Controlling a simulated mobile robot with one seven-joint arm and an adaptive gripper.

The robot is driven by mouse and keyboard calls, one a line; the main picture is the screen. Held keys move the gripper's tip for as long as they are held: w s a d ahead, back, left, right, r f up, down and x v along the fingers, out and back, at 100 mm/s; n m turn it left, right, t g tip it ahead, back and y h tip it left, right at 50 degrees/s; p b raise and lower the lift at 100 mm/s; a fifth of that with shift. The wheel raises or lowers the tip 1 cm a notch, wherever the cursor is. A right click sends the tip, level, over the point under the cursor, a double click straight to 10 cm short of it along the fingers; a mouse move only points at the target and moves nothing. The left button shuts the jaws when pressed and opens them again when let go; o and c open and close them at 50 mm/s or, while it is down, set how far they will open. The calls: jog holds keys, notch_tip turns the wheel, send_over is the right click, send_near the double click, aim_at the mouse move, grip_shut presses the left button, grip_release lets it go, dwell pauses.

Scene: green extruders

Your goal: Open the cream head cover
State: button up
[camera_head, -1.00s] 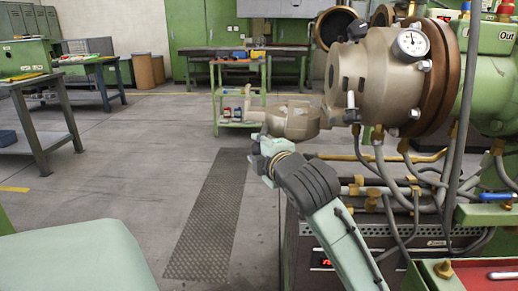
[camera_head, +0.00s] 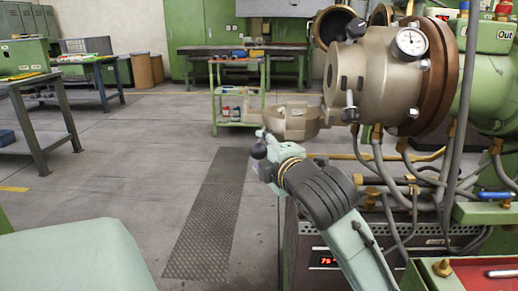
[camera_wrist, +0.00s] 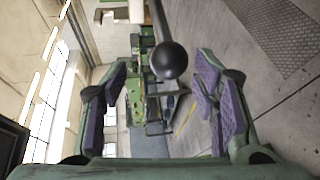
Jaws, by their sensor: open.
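The cream head cover (camera_head: 296,122) is a pale ring-like part at the left of the extruder head (camera_head: 372,82), in the middle of the head view. A slim arm reaches left from it. My gripper (camera_wrist: 160,85) is open, with purple pads on both sides of the knob and no visible contact. In the head view my gripper (camera_head: 264,155) is just below and left of the cover, its fingers small and hard to make out.
Hoses (camera_head: 400,165) and a control box (camera_head: 325,245) with a red display lie below the head. A green cart (camera_head: 238,95) stands behind the cover. Floor with a dark textured strip (camera_head: 210,215) is free at the left.

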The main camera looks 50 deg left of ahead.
jog(key=shift+v, duration=1.55)
